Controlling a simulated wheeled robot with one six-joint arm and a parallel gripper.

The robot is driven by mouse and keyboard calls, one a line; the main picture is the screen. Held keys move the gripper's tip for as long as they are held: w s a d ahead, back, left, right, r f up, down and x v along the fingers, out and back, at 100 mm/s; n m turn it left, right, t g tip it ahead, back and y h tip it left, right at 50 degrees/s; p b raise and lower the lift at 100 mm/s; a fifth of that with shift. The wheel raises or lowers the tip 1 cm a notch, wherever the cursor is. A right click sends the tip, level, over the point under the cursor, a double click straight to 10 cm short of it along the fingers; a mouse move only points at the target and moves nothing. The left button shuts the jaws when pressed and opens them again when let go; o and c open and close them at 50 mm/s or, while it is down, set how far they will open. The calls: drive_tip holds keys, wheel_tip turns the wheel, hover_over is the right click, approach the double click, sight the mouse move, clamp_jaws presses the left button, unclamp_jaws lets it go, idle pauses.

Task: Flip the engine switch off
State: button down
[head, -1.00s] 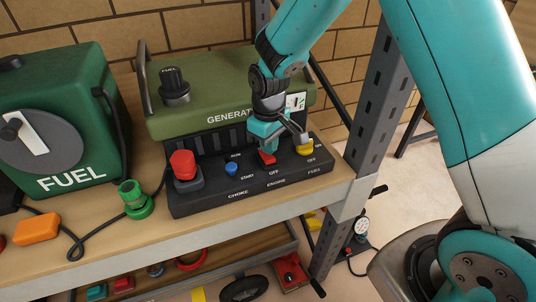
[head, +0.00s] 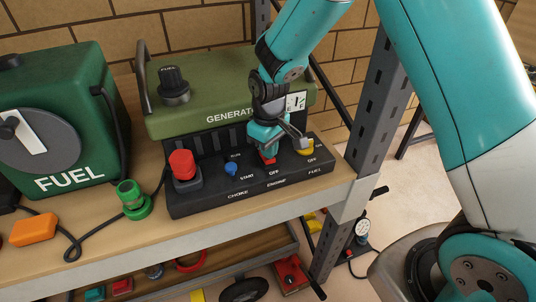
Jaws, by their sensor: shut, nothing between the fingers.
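The engine switch (head: 268,160) is a small red switch on the black front panel of the green generator (head: 210,106), above the label ENGINE. My gripper (head: 277,149) is shut and empty, pointing down right at the switch. Its fingers partly cover the switch, so I cannot tell which way the switch is tipped or whether the fingers touch it. An OFF marking shows just below the switch.
A blue choke knob (head: 231,168) and a large red button (head: 183,164) are left of the switch. A green fuel can (head: 60,110) stands left. A shelf post (head: 362,130) rises at right.

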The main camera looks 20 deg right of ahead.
drive_tip(key=shift+f, duration=0.35)
drive_tip(key=shift+r, duration=0.1)
wheel_tip(320, 180, up, 7)
drive_tip(key=p, duration=0.5)
idle(0.4)
idle(0.3)
drive_tip(key=s+a+r+y+b, duration=0.1)
drive_tip(key=s+r+b, duration=0.1)
drive_tip(key=s, duration=0.6)
drive_tip(key=s+a+r+y+b, duration=0.1)
drive_tip(key=s+a+r+b, duration=0.1)
drive_tip(key=s+r, duration=0.3)
drive_tip(key=s+a+r+n+y+b, duration=0.1)
drive_tip(key=s+r+y+b, duration=0.1)
drive_tip(key=s, duration=0.9)
drive_tip(key=shift+s+a+r+b, duration=0.2)
drive_tip(key=shift+s+r+b, duration=0.2)
drive_tip(key=shift+r+b, duration=0.4)
drive_tip(key=shift+f, duration=0.1)
